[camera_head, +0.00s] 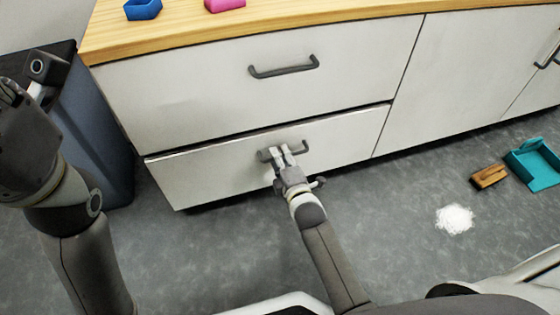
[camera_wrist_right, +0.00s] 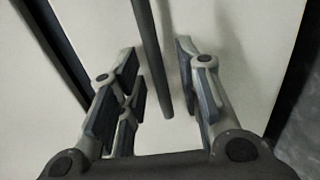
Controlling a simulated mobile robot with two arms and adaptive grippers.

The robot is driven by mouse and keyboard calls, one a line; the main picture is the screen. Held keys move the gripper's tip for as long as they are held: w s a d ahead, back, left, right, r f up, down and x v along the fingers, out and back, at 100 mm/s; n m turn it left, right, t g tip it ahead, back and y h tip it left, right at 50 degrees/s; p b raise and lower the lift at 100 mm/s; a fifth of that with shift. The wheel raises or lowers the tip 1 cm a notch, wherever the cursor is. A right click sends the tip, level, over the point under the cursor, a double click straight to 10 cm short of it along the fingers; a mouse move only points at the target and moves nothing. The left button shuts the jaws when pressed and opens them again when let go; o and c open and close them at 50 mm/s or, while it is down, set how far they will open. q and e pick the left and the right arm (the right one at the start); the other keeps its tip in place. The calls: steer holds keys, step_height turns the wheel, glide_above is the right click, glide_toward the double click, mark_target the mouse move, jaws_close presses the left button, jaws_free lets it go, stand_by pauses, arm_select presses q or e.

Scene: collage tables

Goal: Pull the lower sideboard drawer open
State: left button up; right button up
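The lower sideboard drawer (camera_head: 225,172) has a white front with a dark handle (camera_head: 305,147). A dark gap runs along its top edge; I cannot tell if it stands slightly ajar. My right gripper (camera_head: 281,152) is at this handle in the head view. In the right wrist view the handle bar (camera_wrist_right: 153,55) runs between the spread fingers (camera_wrist_right: 165,90), with space visible on both sides. My left gripper (camera_head: 28,85) is at the left edge, away from the drawer, and its fingers do not show clearly.
The upper drawer (camera_head: 190,95) is shut above. A blue-grey bin (camera_head: 100,140) stands left of the sideboard. The floor directly before the drawer looks clear apart from my arm.

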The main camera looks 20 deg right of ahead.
steer(key=shift+w, duration=0.35)
jaws_close()
